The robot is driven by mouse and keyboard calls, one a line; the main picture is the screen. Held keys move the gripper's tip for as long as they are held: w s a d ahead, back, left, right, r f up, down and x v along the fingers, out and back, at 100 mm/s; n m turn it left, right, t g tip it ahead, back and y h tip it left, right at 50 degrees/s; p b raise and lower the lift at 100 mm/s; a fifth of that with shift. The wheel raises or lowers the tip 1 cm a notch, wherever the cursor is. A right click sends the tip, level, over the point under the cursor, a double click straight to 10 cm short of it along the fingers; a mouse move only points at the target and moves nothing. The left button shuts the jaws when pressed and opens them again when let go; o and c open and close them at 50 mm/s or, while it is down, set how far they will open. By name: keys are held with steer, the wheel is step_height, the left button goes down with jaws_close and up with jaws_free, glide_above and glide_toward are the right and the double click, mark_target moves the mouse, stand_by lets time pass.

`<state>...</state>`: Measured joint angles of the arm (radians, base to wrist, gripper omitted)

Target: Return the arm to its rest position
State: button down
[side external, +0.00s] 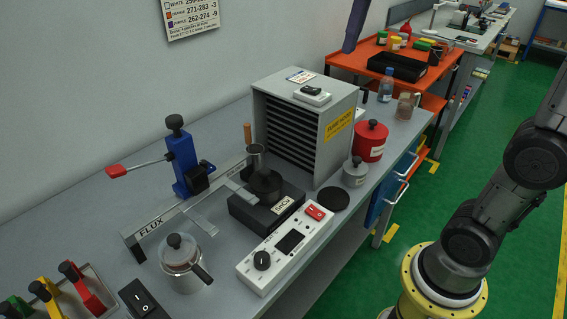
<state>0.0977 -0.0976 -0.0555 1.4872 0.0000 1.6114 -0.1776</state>
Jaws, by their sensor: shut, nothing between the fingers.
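My arm (473,232) rises from its yellow-ringed base at the lower right and runs out of view at the right edge. The rest of the gripper and the wrist are out of view.
The grey bench holds a fume hood (305,125), blue press (182,160), solder pot (265,188), white control box (285,248), lidded metal pot (182,262) and red canister (371,140). An orange cart (345,62) stands behind. Green floor (480,120) lies open at right.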

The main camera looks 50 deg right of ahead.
steer(key=s+a+f+t, duration=0.1)
steer(key=s+f, duration=0.5)
steer(key=f, duration=0.3)
steer(key=s+a+f+m+t, duration=0.1)
steer(key=s+a+f+t, duration=0.1)
steer(key=s+f, duration=0.5)
steer(key=shift+s+f, duration=0.25)
steer(key=shift+f, duration=0.7)
